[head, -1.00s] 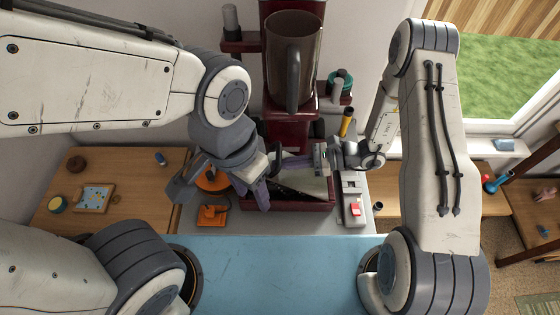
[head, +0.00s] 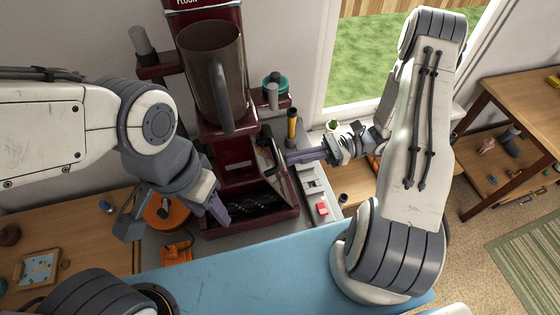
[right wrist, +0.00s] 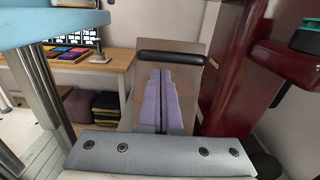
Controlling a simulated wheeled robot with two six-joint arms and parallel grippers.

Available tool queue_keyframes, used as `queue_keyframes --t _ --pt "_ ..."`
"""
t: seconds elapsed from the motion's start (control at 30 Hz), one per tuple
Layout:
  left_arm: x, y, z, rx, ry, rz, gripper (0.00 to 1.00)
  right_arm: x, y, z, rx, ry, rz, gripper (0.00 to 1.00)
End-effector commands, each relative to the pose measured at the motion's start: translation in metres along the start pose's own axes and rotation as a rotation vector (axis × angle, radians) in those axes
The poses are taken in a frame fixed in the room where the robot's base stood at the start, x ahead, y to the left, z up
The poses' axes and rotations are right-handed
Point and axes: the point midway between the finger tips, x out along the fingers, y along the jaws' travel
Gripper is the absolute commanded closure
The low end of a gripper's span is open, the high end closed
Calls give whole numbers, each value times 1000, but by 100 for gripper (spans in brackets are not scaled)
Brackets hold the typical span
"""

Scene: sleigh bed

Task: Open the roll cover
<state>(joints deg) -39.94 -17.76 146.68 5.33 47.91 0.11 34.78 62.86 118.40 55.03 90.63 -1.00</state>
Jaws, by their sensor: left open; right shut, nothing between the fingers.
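The dark red machine (head: 215,100) stands behind the blue surface. Its roll cover (head: 270,160) is raised steeply at the right side of the open tray, and the dark rollers (head: 258,203) show below. In the right wrist view the cover (right wrist: 190,90) is a brownish see-through panel with a black bar handle (right wrist: 170,58) along its top edge. My right gripper (head: 290,157) is shut and empty, its purple fingers (right wrist: 161,75) pointing at the panel below the handle; I cannot tell if they touch. My left gripper (head: 172,217) is open and empty, at the tray's left front.
A grey jug (head: 210,75) sits on the machine above the tray. An orange tool (head: 176,252) lies near my left gripper. The blue surface (head: 270,260) in front is clear.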

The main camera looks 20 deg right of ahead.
Motion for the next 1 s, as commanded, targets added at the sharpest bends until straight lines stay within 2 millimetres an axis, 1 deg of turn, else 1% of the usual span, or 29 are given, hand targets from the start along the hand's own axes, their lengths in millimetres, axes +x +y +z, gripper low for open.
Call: queue_keyframes --t 0.1,0.23,1.0 --pt "3 0 0 -1 0 0 50 -13 0 -2 -2 2 -3 100" --pt "4 0 0 -1 0 0 50 -19 0 -2 0 1 -2 100" --pt "4 0 0 -1 0 0 50 -20 0 -2 0 1 -3 100"
